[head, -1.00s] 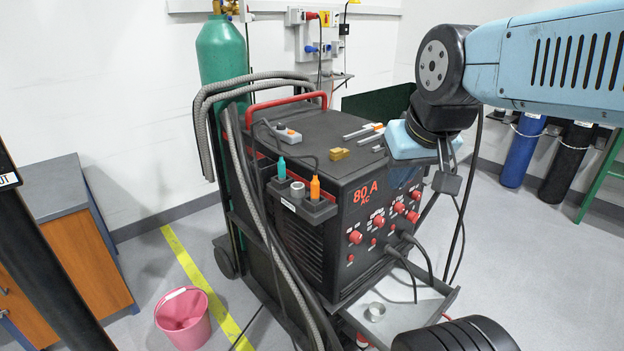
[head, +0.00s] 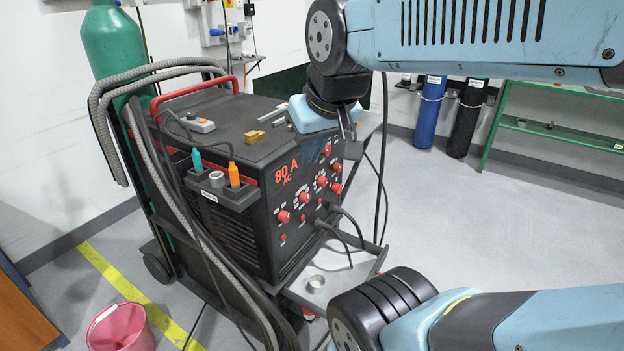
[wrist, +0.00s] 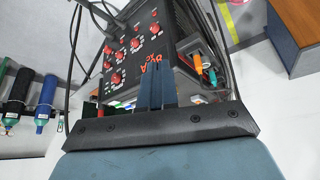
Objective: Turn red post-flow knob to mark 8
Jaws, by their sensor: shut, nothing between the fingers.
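The black welding machine (head: 262,190) carries several red knobs on its front panel, such as a large one (head: 284,216) at the left and one (head: 336,167) farther right. They also show in the wrist view, where one red knob (wrist: 116,77) sits left of the fingers. The labels and marks are too small to read, so I cannot tell which is post-flow. My gripper (head: 352,148) is at the panel's upper right in the head view, overlapping its edge. Its two fingers (wrist: 157,68) lie together, empty, in the wrist view. I see no knob contact. My gripper hides part of the panel.
Grey hoses (head: 150,160) run down the machine's left side, and cables (head: 345,225) leave its front. A tray (head: 345,280) juts out below the panel. A pink bucket (head: 120,330) stands at lower left. The floor (head: 450,210) to the right is clear.

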